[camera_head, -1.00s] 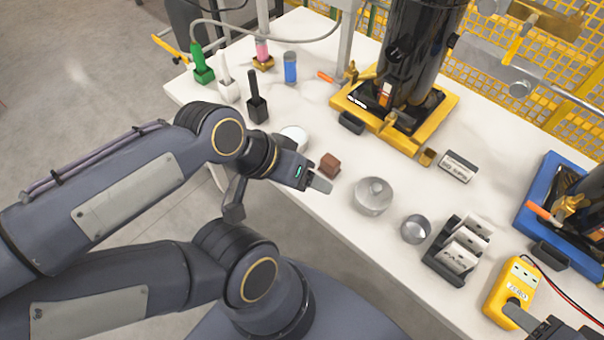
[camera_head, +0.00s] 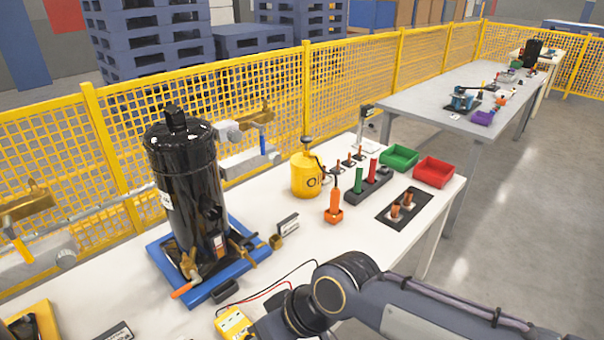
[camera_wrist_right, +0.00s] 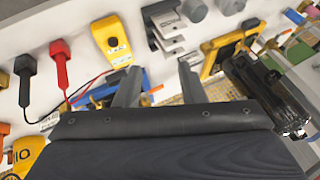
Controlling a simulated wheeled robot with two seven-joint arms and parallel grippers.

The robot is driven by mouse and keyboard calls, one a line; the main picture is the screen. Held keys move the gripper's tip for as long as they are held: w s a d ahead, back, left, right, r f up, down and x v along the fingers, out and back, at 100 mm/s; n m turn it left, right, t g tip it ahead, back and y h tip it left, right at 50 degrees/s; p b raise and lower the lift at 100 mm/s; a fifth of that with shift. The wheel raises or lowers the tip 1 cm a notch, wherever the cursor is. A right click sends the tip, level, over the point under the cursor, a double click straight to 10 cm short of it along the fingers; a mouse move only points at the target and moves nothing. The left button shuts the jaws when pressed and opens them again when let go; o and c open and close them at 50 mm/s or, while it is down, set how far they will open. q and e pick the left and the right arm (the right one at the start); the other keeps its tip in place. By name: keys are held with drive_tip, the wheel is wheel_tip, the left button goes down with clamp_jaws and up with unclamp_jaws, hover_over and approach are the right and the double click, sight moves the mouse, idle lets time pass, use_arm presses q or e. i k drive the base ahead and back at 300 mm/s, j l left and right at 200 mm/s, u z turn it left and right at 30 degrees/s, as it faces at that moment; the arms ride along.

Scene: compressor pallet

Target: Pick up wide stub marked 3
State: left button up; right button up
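No number 3 can be read on any stub. Two short copper-coloured stubs stand on a dark plate (camera_head: 388,219) in the head view: a nearer stub (camera_head: 395,212) and a farther stub (camera_head: 408,198). Several smaller copper-coloured pieces (camera_head: 349,161) stand in a row behind. I cannot tell which piece is the wide one. My right gripper (camera_wrist_right: 160,83) has its fingers spread with nothing between them, near the yellow meter (camera_wrist_right: 113,41). In the head view its fingertips are hidden or out of frame. My left gripper is not in view.
A black compressor (camera_head: 185,180) stands on a blue pallet (camera_head: 160,258). A yellow canister (camera_head: 305,175), an orange tool (camera_head: 334,205), a dark holder with green and red tools (camera_head: 370,187), and green (camera_head: 399,157) and red (camera_head: 434,171) bins occupy the bench. Yellow mesh fence (camera_head: 270,110) runs behind.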

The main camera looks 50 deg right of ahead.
sight(325, 177)
drive_tip(key=z, duration=1.8)
drive_tip(key=u, duration=0.95)
drive_tip(key=i+l+u, duration=0.1)
drive_tip(key=l+u, duration=0.85)
drive_tip(key=l, duration=0.15)
drive_tip(key=k+l+u, duration=0.1)
drive_tip(key=l+u, duration=0.35)
drive_tip(key=k+l, duration=0.1)
drive_tip(key=l, duration=0.35)
drive_tip(key=k+l+u, duration=0.15)
drive_tip(key=l, duration=0.7)
drive_tip(key=k+l+u, duration=0.1)
drive_tip(key=l, duration=0.3)
drive_tip(key=k+l+u, duration=0.1)
drive_tip(key=k+l, duration=0.15)
drive_tip(key=l, duration=0.15)
drive_tip(key=k+l, duration=0.15)
drive_tip(key=l, duration=0.25)
drive_tip(key=i+l, duration=0.25)
drive_tip(key=l, duration=0.2)
